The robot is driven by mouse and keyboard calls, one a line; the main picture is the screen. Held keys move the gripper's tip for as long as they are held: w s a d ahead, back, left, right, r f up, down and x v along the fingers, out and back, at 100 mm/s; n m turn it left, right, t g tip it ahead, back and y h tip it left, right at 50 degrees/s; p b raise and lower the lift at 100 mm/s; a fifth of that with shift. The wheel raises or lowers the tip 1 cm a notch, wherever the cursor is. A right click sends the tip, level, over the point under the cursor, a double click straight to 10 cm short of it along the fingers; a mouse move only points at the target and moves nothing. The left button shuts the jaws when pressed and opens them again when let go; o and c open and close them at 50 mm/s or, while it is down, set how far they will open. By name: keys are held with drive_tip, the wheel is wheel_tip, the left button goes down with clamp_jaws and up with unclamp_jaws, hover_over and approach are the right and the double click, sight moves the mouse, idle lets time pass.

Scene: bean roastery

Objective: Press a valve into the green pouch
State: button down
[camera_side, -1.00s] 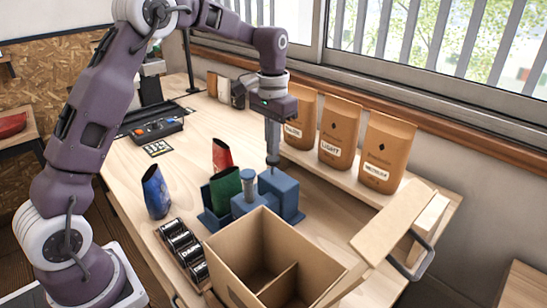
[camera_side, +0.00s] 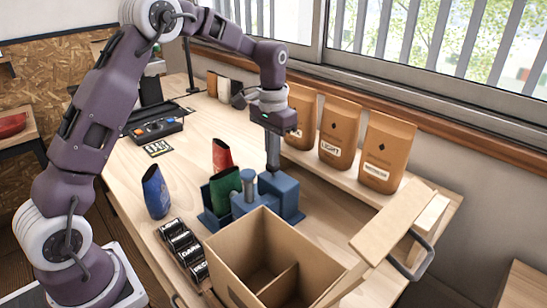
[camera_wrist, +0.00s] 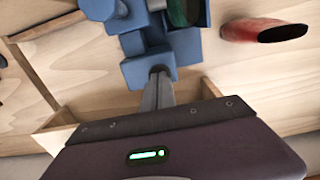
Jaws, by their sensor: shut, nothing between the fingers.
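The green pouch (camera_side: 225,189) stands upright in a blue fixture (camera_side: 209,220), beside a blue post with a round cap (camera_side: 249,177). Part of the pouch shows at the top of the wrist view (camera_wrist: 184,10). My gripper (camera_side: 273,168) is shut and empty, pointing down at the blue block (camera_side: 287,192) on the fixture's right side. In the wrist view its fingertips (camera_wrist: 160,74) are at the blue block (camera_wrist: 138,72); I cannot tell whether they touch or enter it. I cannot make out a loose valve.
A red pouch (camera_side: 222,155) stands behind the green one and a blue pouch (camera_side: 155,192) to the left. Black labelled containers (camera_side: 180,246) sit in a tray. An open cardboard box (camera_side: 235,262) is in front. Brown bags (camera_side: 340,132) line the back right.

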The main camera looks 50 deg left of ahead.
drive_tip(key=shift+f, duration=0.25)
drive_tip(key=shift+r, duration=0.15)
wheel_tip(320, 180, up, 6)
drive_tip(key=shift+f, duration=0.25)
drive_tip(key=shift+r, duration=0.15)
idle(0.4)
drive_tip(key=shift+s+d+r, duration=0.1)
drive_tip(key=shift+s+r, duration=0.05)
drive_tip(key=shift+r, duration=0.1)
drive_tip(key=s+d+r+t, duration=0.25)
drive_tip(key=s+r, duration=0.25)
drive_tip(key=s, duration=0.3)
drive_tip(key=s+d+r+t, duration=0.1)
drive_tip(key=s+d+r, duration=0.2)
drive_tip(key=s+r, duration=0.35)
drive_tip(key=s+d+f+t, duration=0.1)
drive_tip(key=s+f, duration=0.1)
drive_tip(key=s, duration=0.6)
drive_tip(key=s+d+f+t, duration=0.1)
drive_tip(key=s+f, duration=0.2)
drive_tip(key=s, duration=0.5)
drive_tip(key=shift+f, duration=0.25)
